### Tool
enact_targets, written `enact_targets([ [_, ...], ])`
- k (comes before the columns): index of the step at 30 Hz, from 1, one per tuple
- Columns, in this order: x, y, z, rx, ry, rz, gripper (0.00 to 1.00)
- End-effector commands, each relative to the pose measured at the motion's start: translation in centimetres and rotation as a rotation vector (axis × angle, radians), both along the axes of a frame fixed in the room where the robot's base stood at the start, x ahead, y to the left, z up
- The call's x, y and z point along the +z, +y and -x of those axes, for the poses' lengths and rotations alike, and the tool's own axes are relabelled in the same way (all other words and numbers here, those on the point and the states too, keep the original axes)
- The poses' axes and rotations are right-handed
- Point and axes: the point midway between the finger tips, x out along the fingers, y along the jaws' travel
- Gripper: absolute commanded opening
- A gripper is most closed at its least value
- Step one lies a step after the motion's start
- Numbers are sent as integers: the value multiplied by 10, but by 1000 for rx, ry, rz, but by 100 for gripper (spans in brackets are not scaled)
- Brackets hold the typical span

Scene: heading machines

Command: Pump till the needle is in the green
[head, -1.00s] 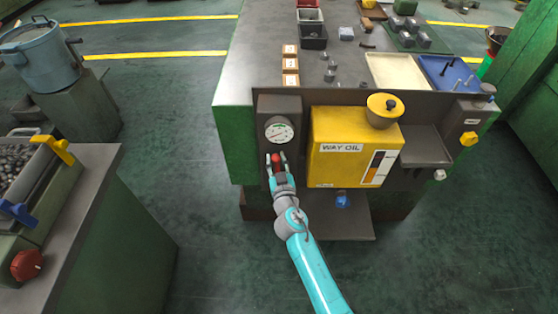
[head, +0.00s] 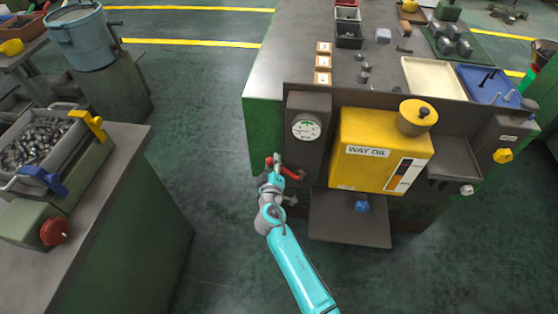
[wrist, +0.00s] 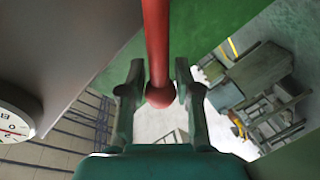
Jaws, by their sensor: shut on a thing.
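A red pump lever (head: 292,173) sticks out from the dark panel below the gauge. My gripper (head: 274,163) is at the lever's outer end, left of the panel's lower part. In the wrist view the lever (wrist: 156,40) comes down from the top and its ball end sits between my two fingers (wrist: 160,92), which are shut on it. The round white gauge (head: 306,127) is on the panel above the lever. Part of its dial shows at the left edge of the wrist view (wrist: 14,122). The needle is too small to read surely in the head view.
A yellow way oil tank (head: 380,150) stands right of the gauge, with a drip shelf (head: 350,228) below. A green machine with a bin of metal parts (head: 40,143) stands at the left. Open floor (head: 205,130) lies between them.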

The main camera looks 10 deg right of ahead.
Motion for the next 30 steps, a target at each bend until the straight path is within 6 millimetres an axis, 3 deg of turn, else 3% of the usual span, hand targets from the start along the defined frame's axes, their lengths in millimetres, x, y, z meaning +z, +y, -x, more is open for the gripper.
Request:
enact_targets([
  [9,-10,10,-4,3,35,107,0],
  [25,-12,11,-4,4,41,126,0],
  [26,-12,11,-4,4,41,126,37],
  [27,-12,12,-4,4,41,126,43],
  [30,-12,11,-4,3,42,126,43],
])
